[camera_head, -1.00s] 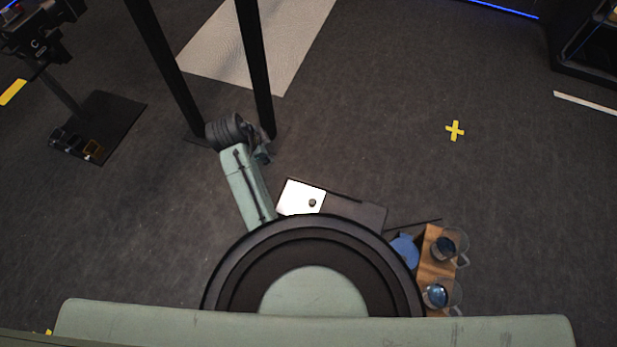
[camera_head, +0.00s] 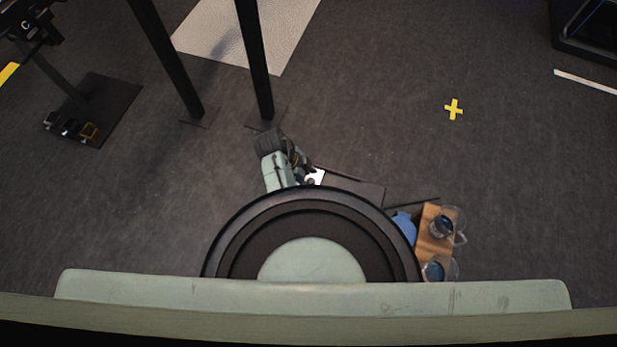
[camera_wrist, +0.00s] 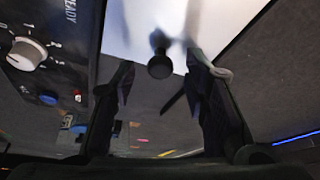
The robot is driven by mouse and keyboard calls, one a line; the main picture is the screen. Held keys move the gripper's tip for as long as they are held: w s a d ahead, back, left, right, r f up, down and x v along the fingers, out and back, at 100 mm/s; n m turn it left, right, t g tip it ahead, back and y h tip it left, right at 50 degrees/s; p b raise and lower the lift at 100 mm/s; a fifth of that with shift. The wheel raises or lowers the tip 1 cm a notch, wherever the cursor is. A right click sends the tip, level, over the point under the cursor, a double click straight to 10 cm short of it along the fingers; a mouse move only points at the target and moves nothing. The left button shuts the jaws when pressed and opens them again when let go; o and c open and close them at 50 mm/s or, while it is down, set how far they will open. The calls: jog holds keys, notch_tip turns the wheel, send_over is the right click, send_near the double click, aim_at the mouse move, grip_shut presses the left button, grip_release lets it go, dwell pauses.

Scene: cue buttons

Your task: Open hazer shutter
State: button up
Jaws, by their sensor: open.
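A white plate (camera_wrist: 125,28) with a dark round knob (camera_wrist: 160,58) fills the upper middle of the wrist view. In the head view the white plate (camera_head: 317,176) is mostly covered by my arm and sits at the left end of a dark box (camera_head: 352,192). My gripper (camera_wrist: 160,75) is open, with one finger on each side of the knob in the picture. I cannot tell whether the fingers touch it. In the head view my gripper (camera_head: 303,169) is at the plate, its fingers hard to make out.
A dark control panel (camera_wrist: 45,60) with a white dial (camera_wrist: 27,53), a blue button and the word READY is close on the left. A wooden board (camera_head: 436,232) with glass mugs (camera_head: 441,228) and a blue object (camera_head: 404,226) stand right of the box. Black posts rise behind my arm.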

jog(key=shift+f, duration=0.2)
grip_shut()
dwell(0.5)
dwell(0.3)
